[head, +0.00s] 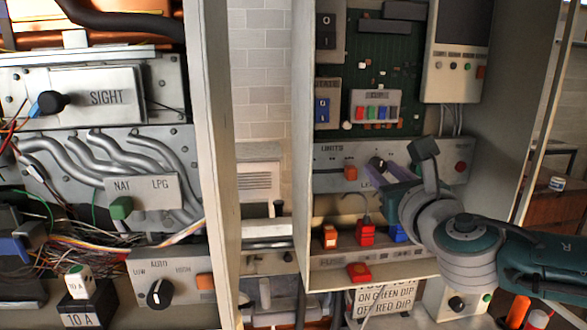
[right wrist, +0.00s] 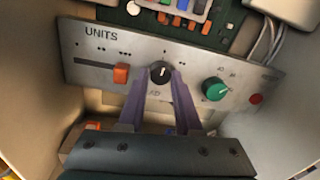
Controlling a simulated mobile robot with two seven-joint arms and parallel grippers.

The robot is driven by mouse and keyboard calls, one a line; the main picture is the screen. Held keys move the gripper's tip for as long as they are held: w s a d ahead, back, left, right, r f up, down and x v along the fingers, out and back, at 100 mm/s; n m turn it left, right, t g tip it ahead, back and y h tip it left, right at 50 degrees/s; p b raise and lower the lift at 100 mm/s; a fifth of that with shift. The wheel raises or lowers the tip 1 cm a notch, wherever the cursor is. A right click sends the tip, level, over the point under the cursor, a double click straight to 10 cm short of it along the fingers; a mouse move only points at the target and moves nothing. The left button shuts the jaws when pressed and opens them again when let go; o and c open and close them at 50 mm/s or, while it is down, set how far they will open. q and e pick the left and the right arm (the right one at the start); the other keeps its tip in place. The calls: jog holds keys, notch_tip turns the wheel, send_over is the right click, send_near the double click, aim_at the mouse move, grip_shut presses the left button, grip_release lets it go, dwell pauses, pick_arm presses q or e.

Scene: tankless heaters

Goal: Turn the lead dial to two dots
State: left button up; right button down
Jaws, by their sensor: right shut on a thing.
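The black dial (right wrist: 160,72), which I take for the lead dial, sits in the middle of the grey UNITS panel (right wrist: 95,50). Its white mark points roughly up in the right wrist view. Small dot marks are printed above and to its right; lettering below it is partly hidden. My right gripper (right wrist: 161,78) has its two purple fingers shut on the dial's sides. In the head view the right gripper (head: 377,172) reaches in from the right and partly covers the dial (head: 377,164). My left gripper is not in view.
On the same panel are an orange slider (right wrist: 121,74) left of the dial, a green dial (right wrist: 214,88) close right, and a red button (right wrist: 256,99). Orange and red switches (head: 365,232) stand below. The cabinet's side wall (head: 300,130) bounds the left.

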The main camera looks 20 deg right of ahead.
jog(key=m+b, duration=0.2)
jog(key=m, duration=0.3)
jog(key=m+b, duration=0.1)
jog(key=m, duration=0.3)
jog(key=shift+m+b, duration=0.3)
jog(key=shift+m, duration=0.6)
jog(key=shift+r, duration=0.1)
jog(key=c, duration=0.9)
grip_release()
jog(key=shift+o, duration=0.2)
jog(key=shift+s, duration=0.1)
jog(key=b+v, duration=0.1)
jog(key=v, duration=0.8)
jog(key=shift+s+r+b, duration=0.25)
jog(key=shift+s+b, duration=0.15)
jog(key=shift+s, duration=0.05)
